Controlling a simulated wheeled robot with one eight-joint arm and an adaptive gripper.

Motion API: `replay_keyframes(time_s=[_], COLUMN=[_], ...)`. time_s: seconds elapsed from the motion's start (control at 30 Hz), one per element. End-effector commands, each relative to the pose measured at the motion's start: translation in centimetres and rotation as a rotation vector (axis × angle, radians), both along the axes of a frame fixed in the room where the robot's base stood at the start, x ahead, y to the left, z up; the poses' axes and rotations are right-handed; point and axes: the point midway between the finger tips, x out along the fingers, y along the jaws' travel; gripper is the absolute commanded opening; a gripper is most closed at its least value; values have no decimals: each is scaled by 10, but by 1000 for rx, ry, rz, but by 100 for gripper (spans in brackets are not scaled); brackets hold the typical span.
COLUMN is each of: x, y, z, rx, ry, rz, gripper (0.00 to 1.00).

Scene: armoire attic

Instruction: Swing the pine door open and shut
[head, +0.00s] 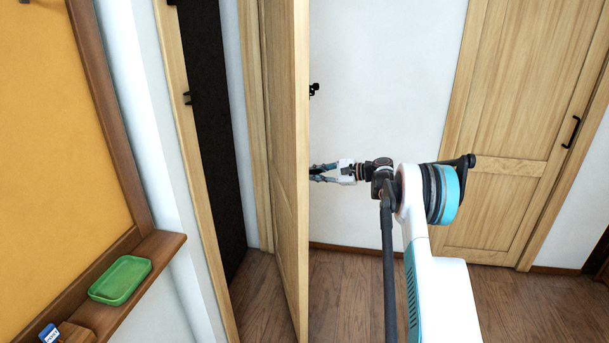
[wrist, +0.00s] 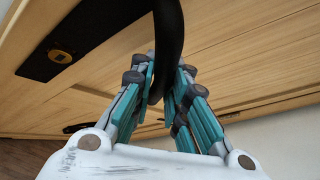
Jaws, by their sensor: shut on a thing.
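The pine door (head: 287,150) stands open in the head view, seen nearly edge-on, with a dark opening to its left. In the wrist view its panelled face (wrist: 110,100) fills much of the picture. A curved black handle (wrist: 170,35) passes between the fingers of my gripper (wrist: 165,80), which is shut on it. In the head view my gripper (head: 318,173) reaches in from the right to the door's right side. The fingertips are partly hidden there by the door edge.
A second pine door (head: 515,120) with a black handle (head: 571,132) is shut in the wall at right. At left, a wooden ledge (head: 165,250) under an orange board holds a green dish (head: 120,280). Wooden floor (head: 345,295) shows clear below my arm.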

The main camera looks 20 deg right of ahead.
Motion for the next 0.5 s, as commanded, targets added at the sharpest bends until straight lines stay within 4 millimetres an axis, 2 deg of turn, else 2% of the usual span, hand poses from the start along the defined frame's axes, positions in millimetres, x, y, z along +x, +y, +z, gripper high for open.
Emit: replay_keyframes(time_s=[0.27,0.3,0.37,0.5], x=[-1,-1,-1,-1], y=[0,0,0,0], z=[-1,-1,-1,-1], rx=[-3,-3,-2,-2], ry=[0,0,1,0], rz=[2,2,2,2], gripper=[0,22,36,36])
